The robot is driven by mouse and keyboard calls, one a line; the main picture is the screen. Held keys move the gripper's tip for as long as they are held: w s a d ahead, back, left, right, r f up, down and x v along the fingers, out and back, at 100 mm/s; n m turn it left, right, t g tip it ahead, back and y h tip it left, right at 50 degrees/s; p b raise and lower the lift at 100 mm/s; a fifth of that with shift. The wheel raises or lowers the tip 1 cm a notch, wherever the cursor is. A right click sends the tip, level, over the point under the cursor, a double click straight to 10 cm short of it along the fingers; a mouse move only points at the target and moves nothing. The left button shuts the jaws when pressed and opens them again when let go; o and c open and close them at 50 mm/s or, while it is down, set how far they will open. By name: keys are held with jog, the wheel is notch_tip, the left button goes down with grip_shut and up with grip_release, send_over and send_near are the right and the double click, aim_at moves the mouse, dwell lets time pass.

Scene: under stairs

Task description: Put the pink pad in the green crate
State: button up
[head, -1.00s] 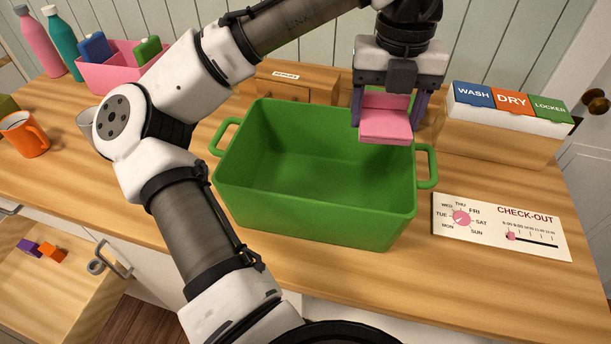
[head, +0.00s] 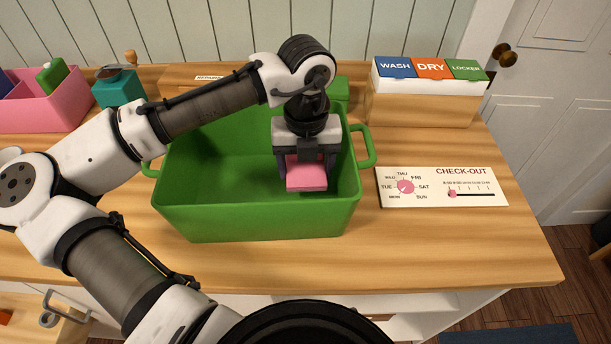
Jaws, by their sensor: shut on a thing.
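The pink pad (head: 306,178) is a small pink block held between the fingers of my gripper (head: 306,172). My gripper points down and is shut on the pad. The green crate (head: 255,221) is an open box with a handle at each side, standing on the wooden counter. The gripper and pad are inside the crate's opening, in its right half, below the level of the back rim. I cannot tell whether the pad touches the crate floor. My arm hides part of the crate's left and back.
A box with WASH, DRY and LOCKER lids (head: 422,100) stands at the back right. A CHECK-OUT board (head: 442,187) lies right of the crate. A pink bin (head: 45,108) and a teal container (head: 119,88) are at the left. The front right counter is clear.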

aim_at(306, 170)
jog(key=shift+f, duration=2.1)
jog(key=shift+f, duration=0.2)
jog(key=o, duration=0.7)
jog(key=shift+r, duration=0.2)
notch_tip(306, 170, up, 12)
jog(key=shift+r+b, duration=0.1)
jog(key=shift+b, duration=0.55)
